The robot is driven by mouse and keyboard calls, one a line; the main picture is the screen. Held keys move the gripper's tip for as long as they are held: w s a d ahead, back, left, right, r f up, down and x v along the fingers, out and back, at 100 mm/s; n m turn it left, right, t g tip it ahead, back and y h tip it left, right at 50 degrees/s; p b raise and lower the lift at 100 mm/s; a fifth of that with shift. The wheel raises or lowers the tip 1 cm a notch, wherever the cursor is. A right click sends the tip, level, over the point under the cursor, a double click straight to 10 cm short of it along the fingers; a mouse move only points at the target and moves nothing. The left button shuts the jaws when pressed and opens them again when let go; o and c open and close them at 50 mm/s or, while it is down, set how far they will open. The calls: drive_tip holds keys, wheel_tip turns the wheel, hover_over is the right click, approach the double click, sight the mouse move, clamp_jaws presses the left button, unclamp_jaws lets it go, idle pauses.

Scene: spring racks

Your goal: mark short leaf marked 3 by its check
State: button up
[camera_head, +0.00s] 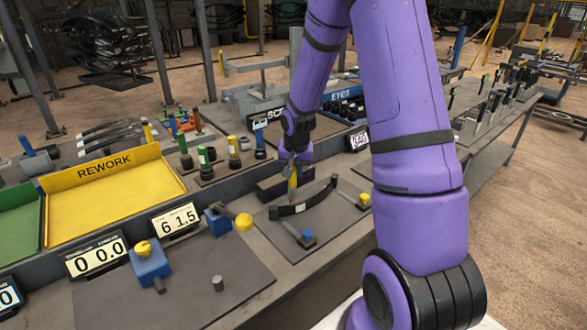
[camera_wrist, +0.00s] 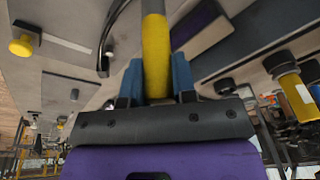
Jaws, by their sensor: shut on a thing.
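My gripper (camera_head: 294,172) is shut on a yellow marker (camera_head: 292,184). In the wrist view, the marker (camera_wrist: 155,55) stands between the two blue fingers of my gripper (camera_wrist: 156,82). A short dark curved leaf (camera_head: 303,203) with a small white label lies on a grey plate (camera_head: 270,232), just below the marker in the head view. The label is too small to read. In the wrist view, a dark curved strip (camera_wrist: 106,42), seemingly this leaf, shows left of the marker. Whether the marker tip touches the leaf cannot be told.
A yellow REWORK tray (camera_head: 150,206) and a green tray (camera_head: 20,222) stand at left. Number displays (camera_head: 97,257) face front. A blue block with a yellow knob (camera_head: 150,264) stands on the front plate. Several upright markers (camera_head: 205,165) stand behind. A dark block (camera_head: 285,185) is behind the leaf.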

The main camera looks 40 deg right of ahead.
drive_tip(key=shift+f, duration=0.4)
idle(1.2)
drive_tip(key=shift+w+d+v, duration=0.1)
drive_tip(key=shift+w+v, duration=0.15)
drive_tip(key=shift+v, duration=0.9)
drive_tip(key=shift+w+d+v, duration=0.1)
drive_tip(key=shift+w+v, duration=0.1)
drive_tip(key=shift+v, duration=0.95)
drive_tip(key=shift+w+d+v, duration=0.1)
drive_tip(key=shift+w+v, duration=0.15)
drive_tip(key=shift+v, duration=0.85)
drive_tip(key=shift+a+r, duration=0.1)
drive_tip(key=shift+r, duration=0.1)
